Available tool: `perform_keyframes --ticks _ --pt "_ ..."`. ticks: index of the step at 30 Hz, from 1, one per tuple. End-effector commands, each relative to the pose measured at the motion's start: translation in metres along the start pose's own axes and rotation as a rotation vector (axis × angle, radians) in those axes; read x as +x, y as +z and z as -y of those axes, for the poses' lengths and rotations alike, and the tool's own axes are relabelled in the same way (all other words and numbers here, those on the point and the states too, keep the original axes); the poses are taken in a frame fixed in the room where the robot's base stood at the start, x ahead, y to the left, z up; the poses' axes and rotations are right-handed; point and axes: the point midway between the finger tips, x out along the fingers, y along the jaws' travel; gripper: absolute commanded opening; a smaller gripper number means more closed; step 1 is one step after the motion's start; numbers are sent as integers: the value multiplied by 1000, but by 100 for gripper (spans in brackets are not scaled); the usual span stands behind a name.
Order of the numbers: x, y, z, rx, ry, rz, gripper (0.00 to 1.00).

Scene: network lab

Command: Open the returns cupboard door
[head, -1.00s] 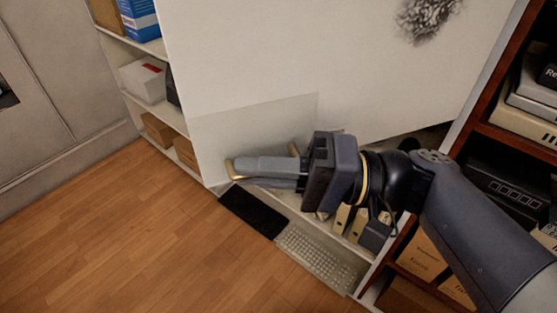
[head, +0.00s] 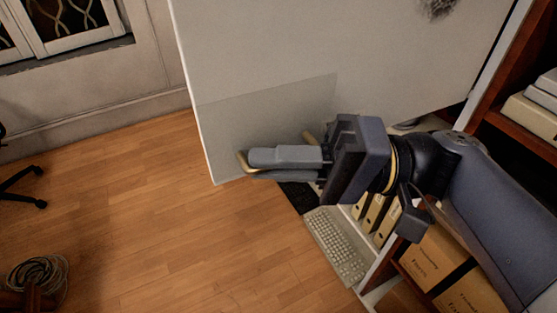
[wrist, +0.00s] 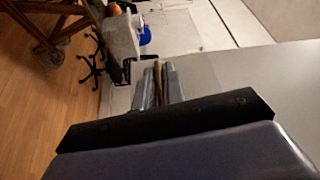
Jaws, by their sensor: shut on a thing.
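The returns cupboard door (head: 270,60) is a large pale panel with a dark smudge near its top right. It stands open, swung out from the cupboard over the wooden floor. A brass bar handle (head: 243,160) sits low near its free edge. My gripper (head: 255,160) is shut on this handle, and its fingers hide most of the bar. In the wrist view the handle (wrist: 158,82) shows between the fingers, with the pale door at right. Inside the cupboard, cream binders (head: 375,212) show on the low shelf.
A keyboard (head: 338,245) and a black flat item (head: 299,196) lie at the cupboard's lower front edge. Boxes (head: 435,255) fill the red-brown shelf at right. A coiled cable (head: 38,272) lies at lower left. The floor (head: 170,220) between is clear.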

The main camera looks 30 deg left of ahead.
Motion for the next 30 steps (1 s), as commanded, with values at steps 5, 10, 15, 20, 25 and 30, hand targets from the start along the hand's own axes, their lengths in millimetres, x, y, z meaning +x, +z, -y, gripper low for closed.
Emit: perform_keyframes --ticks 5,10,15,20,25,30 --pt "0 0 2 -3 -5 1 0" --pt "0 0 3 -3 -6 1 0" --pt "0 0 2 -2 -4 0 23" --pt "0 0 1 -2 -3 0 30" --pt "0 0 1 -1 -2 0 30" --pt "-1 0 1 -1 -1 0 30"
